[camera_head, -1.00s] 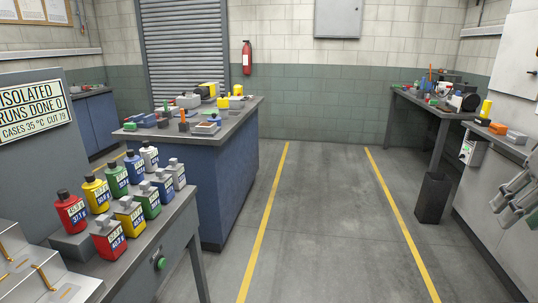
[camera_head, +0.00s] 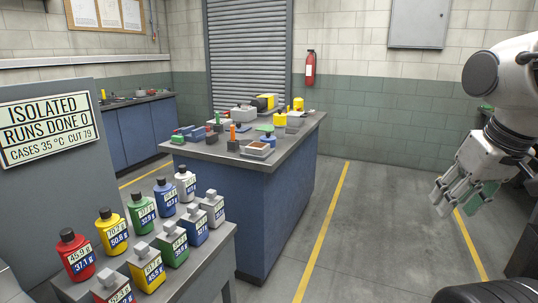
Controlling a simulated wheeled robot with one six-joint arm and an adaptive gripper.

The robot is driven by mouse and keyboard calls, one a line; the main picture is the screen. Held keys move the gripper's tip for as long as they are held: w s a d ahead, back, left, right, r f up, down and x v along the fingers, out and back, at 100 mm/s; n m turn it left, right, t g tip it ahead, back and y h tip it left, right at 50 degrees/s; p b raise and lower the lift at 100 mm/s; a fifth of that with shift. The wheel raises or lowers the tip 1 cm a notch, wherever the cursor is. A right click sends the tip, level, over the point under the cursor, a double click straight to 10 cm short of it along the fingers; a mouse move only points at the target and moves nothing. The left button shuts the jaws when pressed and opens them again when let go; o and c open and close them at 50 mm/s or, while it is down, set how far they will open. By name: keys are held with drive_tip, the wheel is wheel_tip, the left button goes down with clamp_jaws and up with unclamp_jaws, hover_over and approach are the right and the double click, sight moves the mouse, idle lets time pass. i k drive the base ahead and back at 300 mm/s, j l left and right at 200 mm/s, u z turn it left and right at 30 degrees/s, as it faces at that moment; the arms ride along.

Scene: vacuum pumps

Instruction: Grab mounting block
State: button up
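I cannot tell for sure which thing is the mounting block. Several small blocks and parts lie on the top of the blue island bench (camera_head: 250,158). Among them are a grey block (camera_head: 243,114) at the back, a low block with a brown top (camera_head: 258,149) near the front edge, and small blue and green blocks (camera_head: 186,132) at the left. My gripper (camera_head: 460,198) hangs at the right side over the floor, well away from the bench. Its fingers point down and look spread, with a green patch beside them. No block shows between them.
Coloured bottles (camera_head: 112,230) and square-capped containers (camera_head: 172,243) crowd the near left bench, beside a sign (camera_head: 48,122). Open floor with yellow lines (camera_head: 325,230) lies right of the island. A fire extinguisher (camera_head: 310,68) hangs on the back wall.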

sight(212, 137)
drive_tip(key=i+j+u, duration=0.1)
drive_tip(key=i+u, duration=0.55)
drive_tip(key=i+l+u, duration=0.15)
drive_tip(key=u, duration=0.25)
drive_tip(key=i+l+u, duration=0.1)
drive_tip(key=u, duration=0.25)
drive_tip(key=i+l+u, duration=0.25)
drive_tip(key=l, duration=0.3)
drive_tip(key=l+u, duration=0.2)
drive_tip(key=l, duration=0.3)
drive_tip(key=l+u, duration=0.25)
drive_tip(key=l, duration=1.2)
drive_tip(key=i+l, duration=0.15)
drive_tip(key=l, duration=0.7)
